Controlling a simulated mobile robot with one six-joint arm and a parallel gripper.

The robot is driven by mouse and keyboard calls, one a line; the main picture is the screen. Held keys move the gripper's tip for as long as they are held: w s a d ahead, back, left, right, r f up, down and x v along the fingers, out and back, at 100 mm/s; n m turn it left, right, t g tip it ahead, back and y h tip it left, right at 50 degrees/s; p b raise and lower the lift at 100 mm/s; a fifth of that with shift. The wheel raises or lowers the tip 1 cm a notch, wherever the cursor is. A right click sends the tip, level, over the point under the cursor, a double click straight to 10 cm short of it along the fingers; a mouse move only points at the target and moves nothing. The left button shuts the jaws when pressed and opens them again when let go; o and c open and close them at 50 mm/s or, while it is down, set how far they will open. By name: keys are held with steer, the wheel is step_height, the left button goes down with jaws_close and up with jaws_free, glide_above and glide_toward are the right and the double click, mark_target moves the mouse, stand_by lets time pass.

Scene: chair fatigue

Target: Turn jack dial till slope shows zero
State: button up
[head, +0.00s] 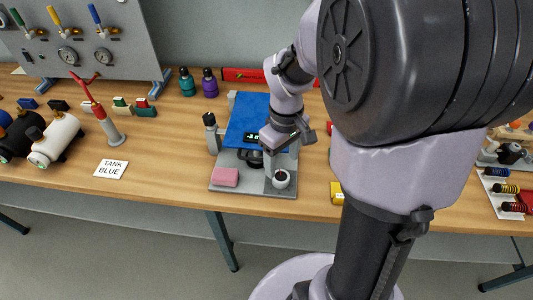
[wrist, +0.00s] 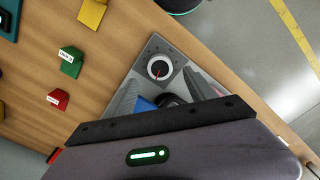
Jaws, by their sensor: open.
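A grey base (head: 232,187) stands on the table with a tilted blue plate (head: 248,108) above it. A small dark display (head: 252,137) with lit digits sits at the plate's front edge; I cannot read its value surely. A black round knob (head: 249,157) lies below the display. A white round dial (head: 281,180) is at the base's front right corner; in the wrist view this dial (wrist: 160,67) shows a red mark. My gripper (wrist: 163,95) is open, its two fingers apart over the base, with the black knob partly hidden between them. The dial lies just beyond the fingertips.
A yellow block (head: 337,192) stands to the right. A red-handled stand (head: 112,132) and a "TANK BLUE" card (head: 110,169) are left. Table between card and base is clear.

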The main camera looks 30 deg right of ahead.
mark_target(281, 176)
step_height(281, 176, down, 6)
steer(key=shift+f+b, duration=0.1)
steer(key=shift+b, duration=0.9)
steer(key=c, duration=1.4)
